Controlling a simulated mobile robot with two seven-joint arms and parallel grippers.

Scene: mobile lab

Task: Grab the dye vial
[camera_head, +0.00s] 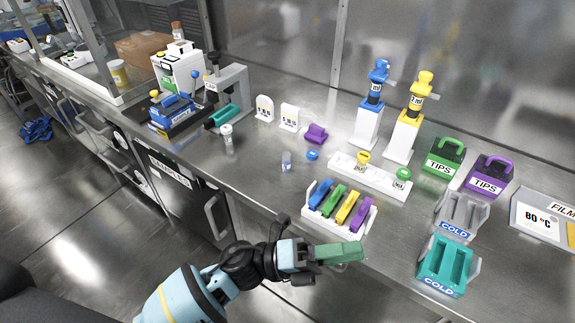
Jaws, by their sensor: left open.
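No vial carries a label that I can read as dye. A small clear vial (286,161) stands uncapped on the bench, with a blue cap (312,155) lying to its right. A white-capped vial (228,140) stands further left. A yellow-capped piece (363,158) and a green-capped piece (403,174) sit in a white rack (377,178). My left gripper (342,252), with green fingers, is open at the bench's front edge, in front of the rack of coloured pieces and away from the vials. The gap between its fingers is hidden. My right gripper is out of view.
A white rack (325,224) with coloured pieces stands just beyond my gripper. Blue (371,100) and yellow (413,115) pipettes stand behind. TIPS boxes (444,155) and COLD holders (446,266) are at right. Devices (178,67) stand at left. The bench between is clear.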

